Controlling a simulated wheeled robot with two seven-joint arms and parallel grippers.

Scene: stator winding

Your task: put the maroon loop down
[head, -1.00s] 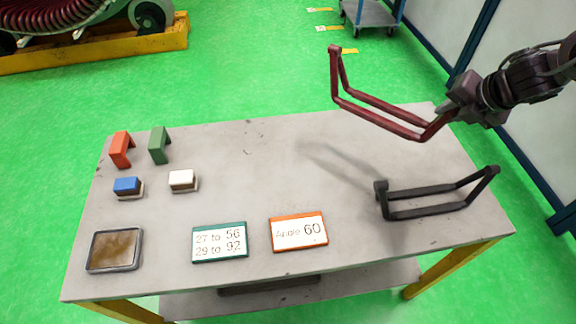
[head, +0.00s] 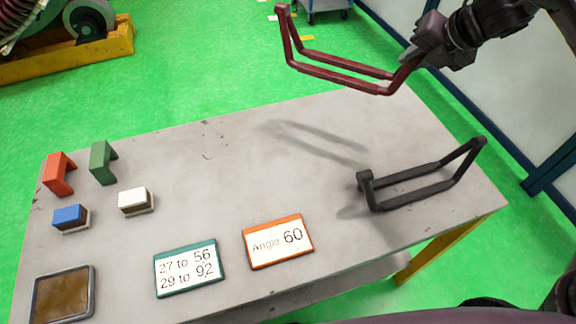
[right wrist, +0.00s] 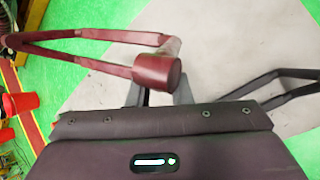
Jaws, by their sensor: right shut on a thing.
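The maroon loop (head: 340,73) is an open frame of dark red bars, held in the air above the far right part of the table (head: 232,180). Its shadow falls on the tabletop below and apart from it. My right gripper (head: 408,58) is shut on the loop's right end. In the right wrist view the loop (right wrist: 90,55) runs to the left, and its thick rounded end (right wrist: 157,72) is at the gripper's fingers (right wrist: 158,95). The left gripper is not in view.
A black loop (head: 420,185) rests on the table's right side. Orange (head: 280,242) and green (head: 188,268) framed cards lie at the front. A red bracket (head: 58,174), green bracket (head: 103,163), blue block (head: 70,217), white block (head: 136,201) and tray (head: 63,295) stand left. The table's middle is clear.

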